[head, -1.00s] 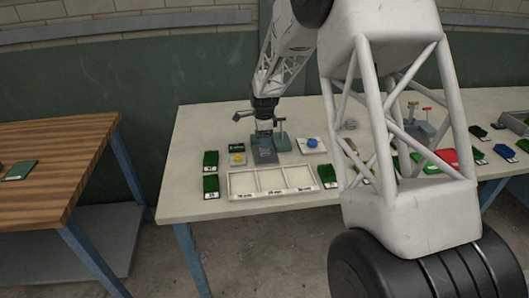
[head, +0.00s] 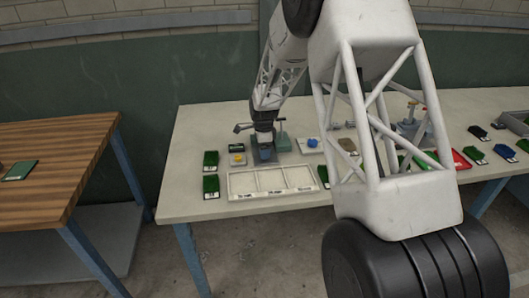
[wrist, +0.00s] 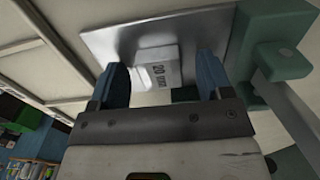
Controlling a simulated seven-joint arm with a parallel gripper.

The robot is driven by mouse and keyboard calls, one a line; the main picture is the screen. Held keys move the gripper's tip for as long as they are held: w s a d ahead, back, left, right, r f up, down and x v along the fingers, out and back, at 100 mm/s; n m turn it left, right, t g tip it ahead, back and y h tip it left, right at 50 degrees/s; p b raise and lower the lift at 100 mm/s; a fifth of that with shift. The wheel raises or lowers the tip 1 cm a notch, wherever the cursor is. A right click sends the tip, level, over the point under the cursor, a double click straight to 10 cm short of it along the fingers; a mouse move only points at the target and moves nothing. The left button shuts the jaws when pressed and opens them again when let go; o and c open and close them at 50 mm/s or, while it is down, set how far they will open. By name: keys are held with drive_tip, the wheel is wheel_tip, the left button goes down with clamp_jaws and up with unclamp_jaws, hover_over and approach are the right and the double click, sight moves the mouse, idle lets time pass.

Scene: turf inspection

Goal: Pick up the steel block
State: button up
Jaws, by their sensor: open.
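The steel block (wrist: 168,72) is a small grey block with dark lettering that seems to read "20". It sits on a shiny metal plate (wrist: 112,40) in the wrist view. My gripper (wrist: 162,78) has its two blue fingers apart, one on each side of the block's near part. I cannot tell whether either finger touches it. In the head view my gripper (head: 264,156) is low over the metal base of a green stand (head: 283,142), and the block is hidden there.
The stand's green part (wrist: 282,45) is close right of the fingers in the wrist view. A white three-compartment tray (head: 272,194) lies in front. A yellow-topped piece (head: 238,159), a blue-knobbed piece (head: 312,143) and green packets (head: 211,184) are nearby.

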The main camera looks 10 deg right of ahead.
idle(0.5)
drive_tip(key=c, duration=1.2)
drive_tip(key=shift+c, duration=0.2)
drive_tip(key=shift+r, duration=0.1)
drive_tip(key=shift+r, duration=0.35)
wheel_tip(320, 180, up, 3)
drive_tip(key=s, duration=1)
drive_tip(key=s+r, duration=0.1)
drive_tip(key=s, duration=0.5)
drive_tip(key=shift+d, duration=0.4)
